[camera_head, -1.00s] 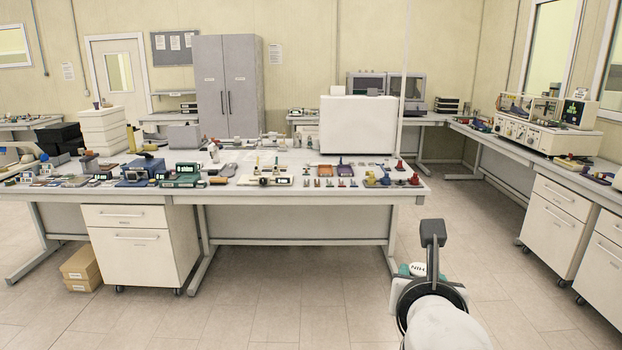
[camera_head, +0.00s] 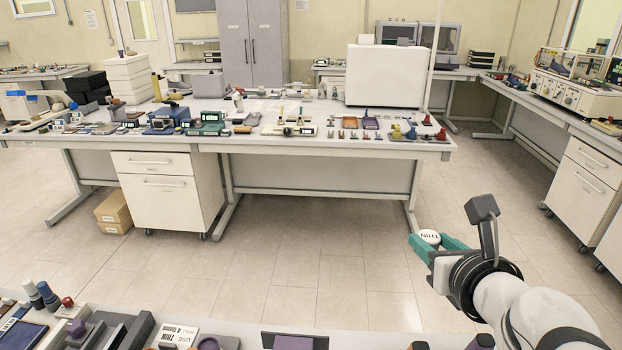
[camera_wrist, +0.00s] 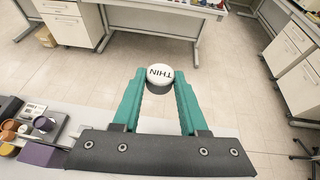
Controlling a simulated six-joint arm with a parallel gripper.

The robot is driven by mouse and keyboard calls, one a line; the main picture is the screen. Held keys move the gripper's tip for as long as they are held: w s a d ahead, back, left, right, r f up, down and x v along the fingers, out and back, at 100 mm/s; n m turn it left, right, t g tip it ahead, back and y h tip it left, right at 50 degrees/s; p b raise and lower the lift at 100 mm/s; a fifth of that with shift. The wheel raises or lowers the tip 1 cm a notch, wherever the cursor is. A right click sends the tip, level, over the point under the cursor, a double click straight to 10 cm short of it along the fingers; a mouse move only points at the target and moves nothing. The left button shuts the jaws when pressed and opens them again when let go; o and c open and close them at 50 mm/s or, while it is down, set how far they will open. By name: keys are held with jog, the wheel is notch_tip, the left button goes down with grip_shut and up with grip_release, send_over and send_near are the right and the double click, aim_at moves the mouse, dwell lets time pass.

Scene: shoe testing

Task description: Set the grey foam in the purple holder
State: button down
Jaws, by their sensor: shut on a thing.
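My gripper (camera_head: 432,243) has green fingers and is shut on a round piece with a white top marked "THIN" (camera_head: 429,236). In the wrist view the piece (camera_wrist: 160,76) has a dark grey side below its white top, so it looks like the grey foam. It is held between the fingertips, in the air above the floor beyond the near bench. Purple things show on the near bench: a rounded one (camera_head: 208,343), a flat panel in a dark frame (camera_head: 294,342) and one farther right (camera_head: 480,341). I cannot tell which is the purple holder.
The near bench (camera_wrist: 105,118) carries a small sign reading "USE THIN" (camera_head: 178,335), a grey block (camera_head: 130,330) and several small parts at the left. A purple block (camera_wrist: 42,155) lies near my gripper's left. A cluttered far bench (camera_head: 245,140) stands across open floor.

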jog(key=w+a+f+n+g+y, duration=0.4)
jog(key=w+a+n+y, duration=0.35)
jog(key=a, duration=0.35)
jog(key=n+g+y, duration=0.4)
jog(key=n+g, duration=0.9)
send_over(217, 347)
notch_tip(217, 347, down, 23)
jog(key=shift+f, duration=0.2)
notch_tip(217, 347, down, 3)
jog(key=shift+f, duration=0.45)
